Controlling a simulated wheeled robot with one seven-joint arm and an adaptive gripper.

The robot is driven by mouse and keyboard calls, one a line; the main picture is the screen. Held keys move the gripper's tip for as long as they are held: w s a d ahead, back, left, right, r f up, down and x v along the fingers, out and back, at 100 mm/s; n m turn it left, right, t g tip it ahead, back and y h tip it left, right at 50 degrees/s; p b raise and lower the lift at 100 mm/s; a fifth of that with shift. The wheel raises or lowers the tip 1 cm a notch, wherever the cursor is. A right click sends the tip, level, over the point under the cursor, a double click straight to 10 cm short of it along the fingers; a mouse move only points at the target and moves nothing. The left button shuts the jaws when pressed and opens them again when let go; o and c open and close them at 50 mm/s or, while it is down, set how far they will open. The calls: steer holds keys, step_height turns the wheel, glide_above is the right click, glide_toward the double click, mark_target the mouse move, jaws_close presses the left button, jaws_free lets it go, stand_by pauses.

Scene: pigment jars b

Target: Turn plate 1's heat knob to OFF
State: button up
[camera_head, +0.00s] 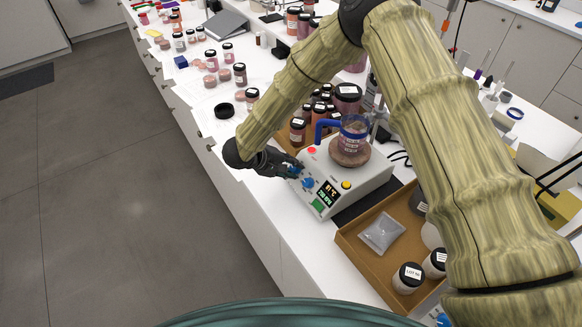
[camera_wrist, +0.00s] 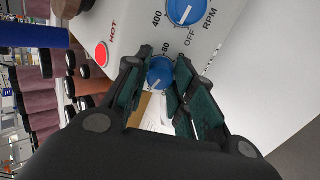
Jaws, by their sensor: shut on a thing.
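The white hot plate (camera_head: 355,180) stands near the bench's front edge, with a glass vessel (camera_head: 352,138) on its top. Its display (camera_head: 328,193) seems to read 81 °C above an RPM figure. My gripper (camera_head: 292,169) is at the plate's front left. In the wrist view its fingers (camera_wrist: 160,80) are shut on the small blue heat knob (camera_wrist: 160,70), one on each side. An "80" mark shows beside this knob; its pointer is partly hidden. The second blue knob, marked RPM (camera_wrist: 185,12), is apart from the fingers. A red HOT light (camera_wrist: 101,54) shows.
A brown tray (camera_head: 352,246) with a packet and jars stands right of the plate. Dark-lidded jars (camera_head: 298,132) stand close behind it, and a blue-handled part (camera_head: 325,128) rises beside the vessel. The floor in front of the bench is clear.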

steer(key=shift+d, duration=0.1)
steer(key=o, duration=1.1)
steer(key=shift+s, duration=0.1)
steer(key=shift+c, duration=0.2)
steer(key=shift+a+r, duration=0.1)
steer(key=shift+a, duration=0.1)
steer(key=v, duration=1.1)
steer(key=shift+a+r, duration=0.2)
steer(key=shift+r, duration=0.05)
steer(key=shift+s, duration=0.1)
